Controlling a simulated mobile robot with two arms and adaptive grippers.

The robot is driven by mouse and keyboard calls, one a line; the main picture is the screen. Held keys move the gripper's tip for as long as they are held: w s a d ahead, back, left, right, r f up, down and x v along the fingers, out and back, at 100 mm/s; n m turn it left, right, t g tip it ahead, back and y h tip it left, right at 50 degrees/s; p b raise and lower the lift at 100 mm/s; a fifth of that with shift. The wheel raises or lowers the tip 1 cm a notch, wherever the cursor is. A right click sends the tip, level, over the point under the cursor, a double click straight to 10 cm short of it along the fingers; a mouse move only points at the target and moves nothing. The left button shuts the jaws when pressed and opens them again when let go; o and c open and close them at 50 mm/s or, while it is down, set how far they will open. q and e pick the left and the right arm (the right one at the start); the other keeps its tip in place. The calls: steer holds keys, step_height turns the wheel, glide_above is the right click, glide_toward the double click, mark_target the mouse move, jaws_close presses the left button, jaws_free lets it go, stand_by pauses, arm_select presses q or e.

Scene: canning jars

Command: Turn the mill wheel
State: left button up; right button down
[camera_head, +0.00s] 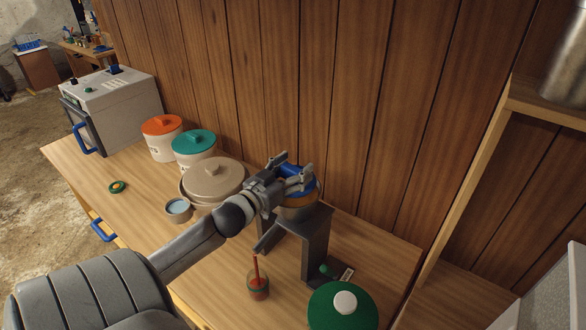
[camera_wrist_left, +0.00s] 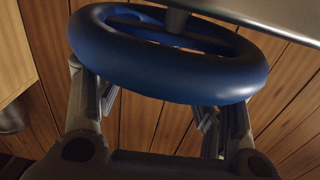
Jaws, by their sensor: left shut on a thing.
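The blue mill wheel (camera_head: 290,169) is on top of the grey mill (camera_head: 314,236), which stands on the wooden counter. My left gripper (camera_head: 288,175) reaches over from the left and is shut on the wheel, covering much of it. In the left wrist view the wheel (camera_wrist_left: 165,62) is a thick blue ring on a thin metal shaft. The fingers of my left gripper (camera_wrist_left: 160,105) are on either side of it. My right gripper is in no view.
A beige lidded pot (camera_head: 213,178), a teal-lidded canister (camera_head: 194,143) and an orange-lidded canister (camera_head: 162,128) stand left of the mill. A jar with red content (camera_head: 258,287) and a green lid (camera_head: 330,308) are in front. A plank wall (camera_head: 290,70) rises close behind.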

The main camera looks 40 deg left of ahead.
arm_select(q)
steer(key=m+h, duration=0.2)
steer(key=shift+h, duration=0.4)
steer(key=shift+a+m+h, duration=0.1)
steer(key=shift+m+h, duration=0.3)
steer(key=shift+h, duration=0.2)
steer(key=m+h, duration=0.1)
steer(key=h, duration=0.1)
steer(key=shift+f+m+g+h+b, duration=0.15)
steer(key=shift+m+g+h+b, duration=0.2)
steer(key=shift+m+g+h, duration=0.05)
steer(key=m+g+h+b, duration=0.3)
steer(key=h+b, duration=0.1)
steer(key=b, duration=0.2)
steer(key=m+g+h+b, duration=0.3)
steer(key=h+b, duration=0.1)
steer(key=b, duration=0.3)
steer(key=shift+m+h, duration=0.3)
steer(key=shift+r+m+g+h+b, duration=0.2)
steer(key=shift+m+g+h+b, duration=0.55)
steer(key=shift+g+b, duration=0.3)
steer(key=shift+w+m+g+h, duration=0.1)
steer(key=shift+m+g+h, duration=0.35)
steer(key=shift+m+g, duration=0.55)
steer(key=shift+m+g+h, duration=0.4)
steer(key=shift+m+g, duration=0.25)
steer(key=shift+g, duration=0.7)
steer(key=shift+m+g, duration=0.4)
steer(key=shift+g, duration=0.2)
